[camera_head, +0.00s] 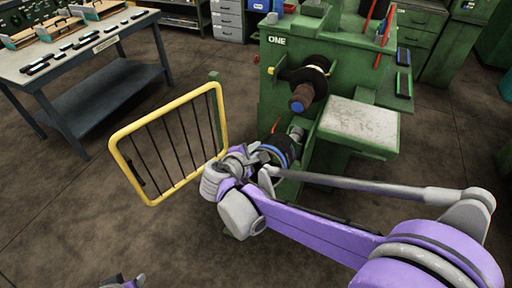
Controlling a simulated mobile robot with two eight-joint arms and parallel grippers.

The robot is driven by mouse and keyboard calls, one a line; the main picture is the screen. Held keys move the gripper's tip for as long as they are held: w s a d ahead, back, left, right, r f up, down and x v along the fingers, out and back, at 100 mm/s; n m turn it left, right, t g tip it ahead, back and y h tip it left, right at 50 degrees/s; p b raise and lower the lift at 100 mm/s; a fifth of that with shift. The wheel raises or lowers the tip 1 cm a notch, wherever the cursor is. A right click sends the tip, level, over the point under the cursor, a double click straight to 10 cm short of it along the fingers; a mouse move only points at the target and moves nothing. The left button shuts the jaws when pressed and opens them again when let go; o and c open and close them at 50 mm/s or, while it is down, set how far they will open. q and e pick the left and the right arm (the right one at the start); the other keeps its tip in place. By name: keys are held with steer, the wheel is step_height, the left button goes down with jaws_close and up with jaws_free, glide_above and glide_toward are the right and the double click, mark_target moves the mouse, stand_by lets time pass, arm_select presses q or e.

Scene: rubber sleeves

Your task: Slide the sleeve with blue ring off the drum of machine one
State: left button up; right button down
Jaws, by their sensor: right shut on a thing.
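Machine one (277,72) is the green machine at upper centre, marked ONE. The black sleeve with blue ring (283,147) is at its lower front, beside a short grey cylinder, the drum (296,133). I cannot tell whether the sleeve still surrounds part of the drum. My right gripper (264,157) is shut on the sleeve at its near left side, and hides part of it. My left gripper (124,282) shows only as a small piece at the bottom edge; its jaws are not clear.
A yellow-framed barrier gate (152,200) stands open left of the machine, close to my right gripper. A dark roller with a brown end (302,97) juts out above the sleeve. A grey shelf (360,125) is on the right. A workbench (75,50) stands at upper left.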

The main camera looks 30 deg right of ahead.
steer(key=shift+s+a+r+g+y+p, duration=0.45)
steer(key=shift+a+r+g+y+p, duration=0.2)
steer(key=shift+y+p, duration=0.25)
arm_select(q)
steer(key=shift+t, duration=0.3)
steer(key=w+r, duration=0.1)
steer(key=r, duration=0.1)
steer(key=w+r, duration=0.1)
steer(key=r, duration=0.1)
steer(key=shift+w+p, duration=0.2)
steer(key=shift+p, duration=0.15)
arm_select(e)
steer(key=shift+s+a+r+g+y, duration=0.4)
steer(key=shift+s+a+g+y, duration=0.2)
steer(key=shift+g+y, duration=0.3)
